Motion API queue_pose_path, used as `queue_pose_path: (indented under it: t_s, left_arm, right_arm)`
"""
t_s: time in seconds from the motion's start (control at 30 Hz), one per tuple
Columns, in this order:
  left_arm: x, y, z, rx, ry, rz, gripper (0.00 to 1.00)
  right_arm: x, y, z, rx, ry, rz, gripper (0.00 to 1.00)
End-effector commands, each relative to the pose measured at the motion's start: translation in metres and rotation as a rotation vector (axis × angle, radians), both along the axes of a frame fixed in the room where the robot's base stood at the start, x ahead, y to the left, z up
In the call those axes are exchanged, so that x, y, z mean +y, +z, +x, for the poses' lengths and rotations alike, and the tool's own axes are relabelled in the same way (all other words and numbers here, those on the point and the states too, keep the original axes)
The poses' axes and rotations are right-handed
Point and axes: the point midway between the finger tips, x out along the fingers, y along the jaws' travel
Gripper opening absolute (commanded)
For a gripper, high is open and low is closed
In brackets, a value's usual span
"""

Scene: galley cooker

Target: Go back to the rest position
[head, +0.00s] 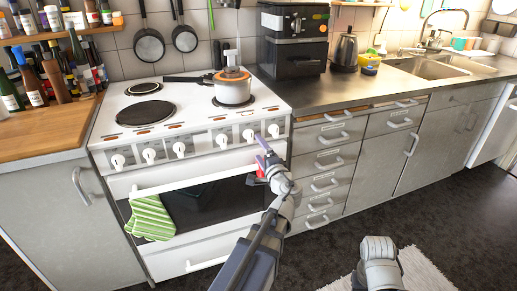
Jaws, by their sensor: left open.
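My left gripper (260,157) is open and empty in front of the right part of the cooker (190,160). One finger looks purple and the other shows red. It is near the right end of the knob row and the oven door's right side; I cannot tell the exact gap. Of my right arm, only a grey link shows at the bottom right, and its gripper is out of view.
A drawer unit (325,170), kettle (345,50) and sink (440,66) are to the right. Dark floor (435,225) is clear beyond a pale rug (425,272).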

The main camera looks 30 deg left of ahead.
Motion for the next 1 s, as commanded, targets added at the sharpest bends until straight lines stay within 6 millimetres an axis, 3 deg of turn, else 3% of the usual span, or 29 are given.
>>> queue_pose_path:
  t_s: [0.4,0.57,0.67,0.77,0.9,1.0]
  left_arm:
    - [-0.001,-0.001,0.000,-0.001,0.002,-0.007,0.93]
    - [-0.018,-0.026,-0.013,0.001,0.040,-0.155,0.93]
    - [-0.045,-0.064,-0.031,0.032,0.095,-0.350,0.93]
    - [-0.084,-0.108,-0.056,0.107,0.157,-0.564,0.93]
    - [-0.152,-0.163,-0.098,0.273,0.231,-0.836,0.93]
    - [-0.197,-0.189,-0.129,0.401,0.270,-0.978,0.93]
  right_arm:
    - [0.000,0.000,0.000,0.000,0.000,0.000,0.50]
    - [0.000,0.000,0.000,0.000,0.000,0.000,0.50]
    - [0.000,0.000,0.000,0.000,0.000,0.000,0.50]
    - [0.000,0.000,0.000,0.000,0.000,0.000,0.50]
    - [0.000,0.000,0.000,0.000,0.000,0.000,0.50]
    - [0.000,0.000,0.000,0.000,0.000,0.000,0.50]
